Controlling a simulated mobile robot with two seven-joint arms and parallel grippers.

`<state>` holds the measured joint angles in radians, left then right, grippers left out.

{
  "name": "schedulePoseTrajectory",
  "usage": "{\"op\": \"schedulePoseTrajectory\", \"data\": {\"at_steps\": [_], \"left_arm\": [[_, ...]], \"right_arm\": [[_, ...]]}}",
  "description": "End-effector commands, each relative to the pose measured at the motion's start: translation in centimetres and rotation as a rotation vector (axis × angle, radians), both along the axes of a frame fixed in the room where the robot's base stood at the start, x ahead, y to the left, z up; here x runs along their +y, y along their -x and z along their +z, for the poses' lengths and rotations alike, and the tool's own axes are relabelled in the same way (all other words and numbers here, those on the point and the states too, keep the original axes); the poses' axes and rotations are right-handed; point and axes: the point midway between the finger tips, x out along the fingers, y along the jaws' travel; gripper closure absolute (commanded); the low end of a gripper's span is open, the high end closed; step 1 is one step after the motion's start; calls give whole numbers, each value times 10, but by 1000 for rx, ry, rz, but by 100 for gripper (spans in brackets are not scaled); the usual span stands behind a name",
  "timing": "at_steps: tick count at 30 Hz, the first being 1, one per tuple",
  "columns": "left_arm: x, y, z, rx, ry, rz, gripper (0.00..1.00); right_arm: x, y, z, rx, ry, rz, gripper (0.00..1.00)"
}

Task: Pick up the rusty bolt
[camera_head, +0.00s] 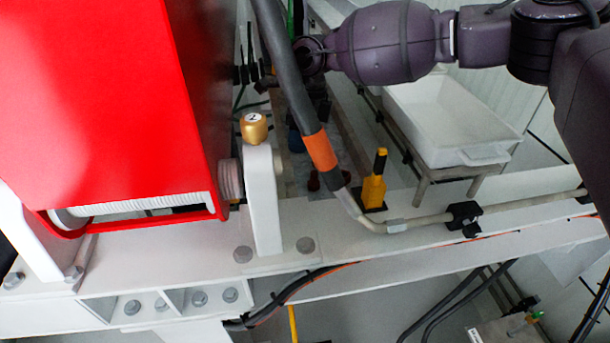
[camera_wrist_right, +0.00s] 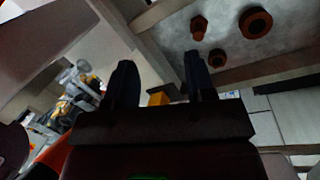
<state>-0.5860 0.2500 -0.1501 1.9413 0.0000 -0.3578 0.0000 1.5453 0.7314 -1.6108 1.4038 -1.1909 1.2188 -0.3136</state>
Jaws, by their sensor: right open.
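The rusty bolt (camera_wrist_right: 199,28) shows in the right wrist view as a small brown hex-headed piece with a short shank. It lies on a grey mottled surface (camera_wrist_right: 230,40) at the upper right. My right gripper (camera_wrist_right: 158,66) is open, with two dark fingers and nothing held between them. The bolt lies beyond and slightly right of the right finger, apart from it. In the head view my right arm reaches in from the upper right, and its end is partly hidden behind a thick hose. Small reddish-brown pieces (camera_head: 313,181) show below it; I cannot tell which is the bolt. My left gripper is not in view.
A rusty ring (camera_wrist_right: 256,22) and a smaller rusty nut (camera_wrist_right: 217,58) lie near the bolt. The black hose (camera_head: 283,75) with an orange band crosses in front. A red housing (camera_head: 95,95), white beam (camera_head: 330,225), yellow post (camera_head: 374,188) and white tub (camera_head: 440,120) stand around.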

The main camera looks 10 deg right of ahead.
Motion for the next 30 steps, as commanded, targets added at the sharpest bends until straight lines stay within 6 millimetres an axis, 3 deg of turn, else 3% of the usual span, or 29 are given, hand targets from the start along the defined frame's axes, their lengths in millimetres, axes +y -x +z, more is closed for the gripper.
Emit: {"op": "schedulePoseTrajectory", "data": {"at_steps": [3,9,30], "left_arm": [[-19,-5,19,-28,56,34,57],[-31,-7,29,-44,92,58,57],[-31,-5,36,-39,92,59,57]], "right_arm": [[-18,-12,-13,-70,155,110,50],[-34,-22,-23,-114,270,193,50],[-41,-21,-95,-113,273,197,50]]}}
